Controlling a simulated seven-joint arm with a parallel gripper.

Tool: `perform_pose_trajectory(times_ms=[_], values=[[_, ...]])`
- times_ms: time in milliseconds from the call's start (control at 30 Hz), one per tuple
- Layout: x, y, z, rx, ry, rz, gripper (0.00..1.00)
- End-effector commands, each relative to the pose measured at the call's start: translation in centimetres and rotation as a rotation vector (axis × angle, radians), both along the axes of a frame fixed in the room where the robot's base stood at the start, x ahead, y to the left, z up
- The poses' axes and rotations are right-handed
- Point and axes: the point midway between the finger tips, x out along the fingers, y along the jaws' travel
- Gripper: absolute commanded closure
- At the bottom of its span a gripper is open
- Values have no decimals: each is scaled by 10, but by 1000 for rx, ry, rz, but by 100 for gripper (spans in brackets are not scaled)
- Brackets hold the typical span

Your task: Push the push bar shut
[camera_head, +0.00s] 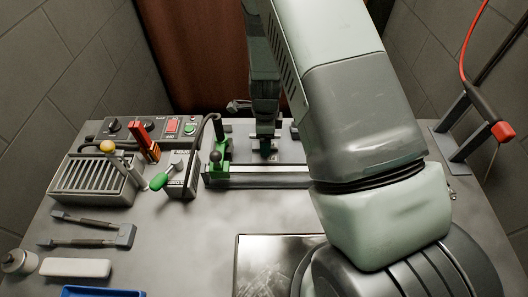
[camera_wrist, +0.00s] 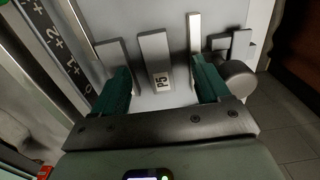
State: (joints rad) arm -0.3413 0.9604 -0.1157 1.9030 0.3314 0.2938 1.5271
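No contact or grip on the bar can be made out. I cannot tell for certain which part is the push bar. My arm hides the fixture's right side in the head view.
Left of the fixture stand a green-handled lever (camera_head: 160,181), a control box (camera_head: 150,130) with buttons, and a slotted grey box (camera_head: 95,178). Tools (camera_head: 95,235) lie front left. A stand with a red-tipped cable (camera_head: 500,131) is at right. A round knob (camera_wrist: 237,78) sits beside the right finger.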

Motion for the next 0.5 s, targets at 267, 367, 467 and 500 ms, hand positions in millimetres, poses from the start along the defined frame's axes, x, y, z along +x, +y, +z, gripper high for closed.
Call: perform_pose_trajectory(times_ms=[267,367,467,500], values=[[-2,8,0,11,11,15,40],[11,20,25,34,25,124,42],[35,17,65,31,14,345,42],[43,16,82,27,12,437,42]])
